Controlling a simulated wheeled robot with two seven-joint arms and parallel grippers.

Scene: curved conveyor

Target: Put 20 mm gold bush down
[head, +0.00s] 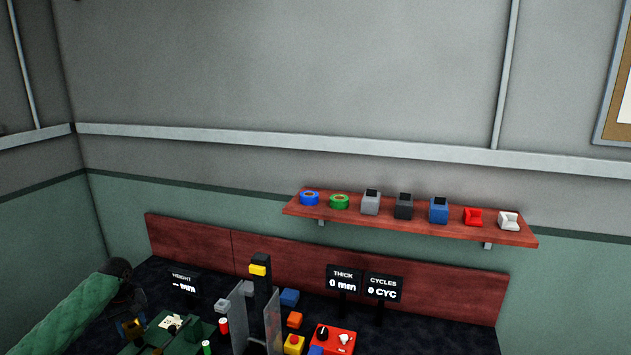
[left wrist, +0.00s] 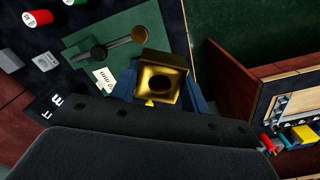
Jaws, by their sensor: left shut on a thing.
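The 20 mm gold bush (head: 133,328) is low at the left in the head view, by the end of my green-sleeved left arm. In the left wrist view the gold bush (left wrist: 163,75) is a squarish block with a dark round hole facing the camera. My left gripper (left wrist: 160,92) is shut on it, with a blue finger at each side. A green plate (left wrist: 97,47) with a dark gauge-like rod and a white card marked in mm lies beside the bush in that view. I cannot tell whether the bush touches anything below. My right gripper is out of view.
A green fixture (head: 195,335) stands right of the bush. Red and green spools (head: 223,326), a tall clear-sided press (head: 260,300) and a red control box (head: 333,340) stand further right. The height display (head: 183,283) is behind. A shelf (head: 400,222) holds several parts.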

